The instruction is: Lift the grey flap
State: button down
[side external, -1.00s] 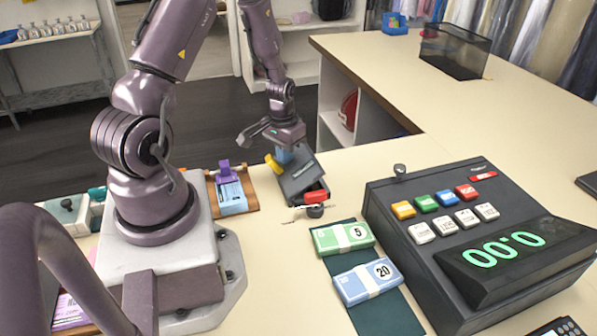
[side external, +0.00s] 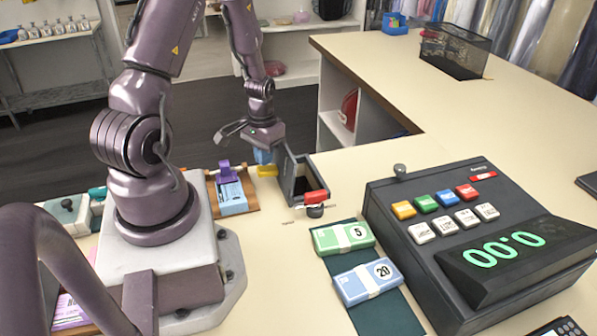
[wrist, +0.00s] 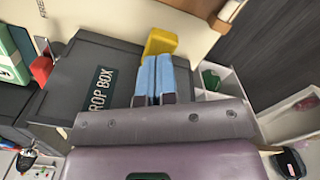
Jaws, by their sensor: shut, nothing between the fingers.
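The grey flap (side external: 289,175) belongs to the small dark grey box (side external: 313,168) on the counter and stands steeply raised, with the box's dark inside showing beside it. In the wrist view the flap (wrist: 75,85) bears a "DROP BOX" label. My gripper (side external: 263,156) is on the left side of the flap, with its blue fingers (wrist: 154,75) shut together and nothing between them. A yellow block (side external: 267,171) sits by the flap and the fingertips; I cannot tell if it is fixed to the flap.
A red piece (side external: 316,196) is at the box's front. Banknote bundles (side external: 343,237) lie on a dark mat in front, beside the cash register (side external: 480,240). A wooden tray (side external: 249,190) with a purple clip is left of the box.

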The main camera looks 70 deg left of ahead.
aim_at(266, 168)
jog(key=shift+r, duration=1.5)
jog(key=shift+s+r, duration=0.2)
jog(key=shift+r, duration=2.15)
